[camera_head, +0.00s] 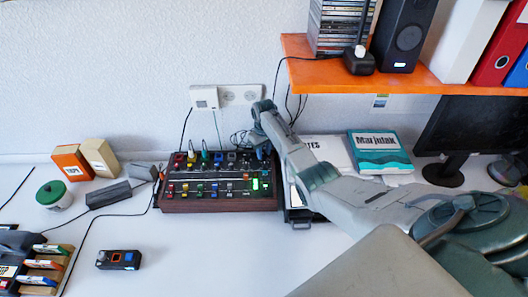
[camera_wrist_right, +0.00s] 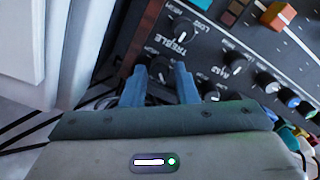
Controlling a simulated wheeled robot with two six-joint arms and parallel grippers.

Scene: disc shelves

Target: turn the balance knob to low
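The dark control panel (camera_head: 220,190) with knobs and sliders stands on the table against the wall. My right gripper (camera_head: 263,152) reaches down over its back right corner. In the right wrist view the two blue fingers (camera_wrist_right: 160,70) are apart, one on each side of a dark knob (camera_wrist_right: 158,74). The fingers hide part of this knob and its name, so I cannot read whether it is the balance knob. I cannot tell if they touch it. My left gripper is not in view.
A row of coloured knobs (camera_wrist_right: 290,98) and an orange slider cap (camera_wrist_right: 277,15) lie to the right in the wrist view. A teal book (camera_head: 378,152) lies right of the panel. An orange shelf (camera_head: 330,78) hangs above. The front table is mostly clear.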

